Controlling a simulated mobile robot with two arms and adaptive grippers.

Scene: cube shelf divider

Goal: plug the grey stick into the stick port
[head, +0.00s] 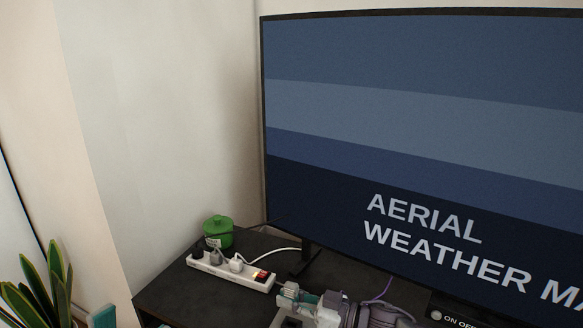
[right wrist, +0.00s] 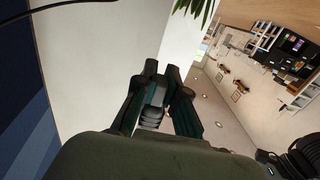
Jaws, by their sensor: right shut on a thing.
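My right gripper (head: 297,298) is low in the head view, in front of the power strip and the screen's stand. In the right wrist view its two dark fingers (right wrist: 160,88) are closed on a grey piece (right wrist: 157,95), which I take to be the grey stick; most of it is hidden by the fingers. I cannot make out the stick port in either view. A black box marked "ON OFF" (head: 461,321) shows partly at the bottom right; its front is cut off.
A white power strip (head: 231,270) with plugs and a red switch lies on the dark cabinet top (head: 168,291). A green pot (head: 218,232) stands behind it. A large screen (head: 420,120) fills the right. A purple cable runs near my gripper. A plant (head: 45,285) stands at lower left.

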